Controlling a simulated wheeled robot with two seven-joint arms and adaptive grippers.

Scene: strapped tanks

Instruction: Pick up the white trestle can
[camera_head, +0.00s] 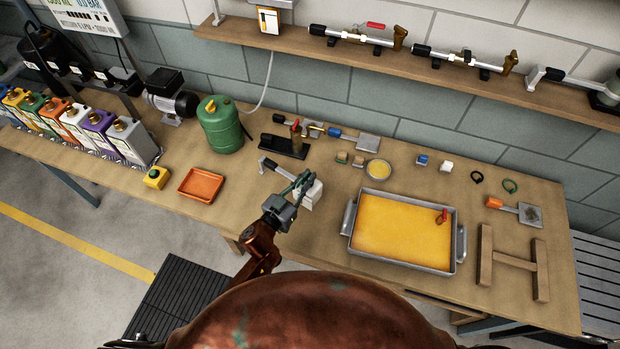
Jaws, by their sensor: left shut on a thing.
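I cannot tell whether the can touches the bench. Another white can (74,121) stands in the row of coloured cans at the far left, between an orange and a purple one. My right gripper is not in view.
A green canister (219,126) and an orange tray (202,185) stand to the left on the bench (325,240). A metal tray of yellow material (402,233) is to the right, with a wooden H-shaped stand (513,262) beyond it. A shelf (440,75) overhangs the back.

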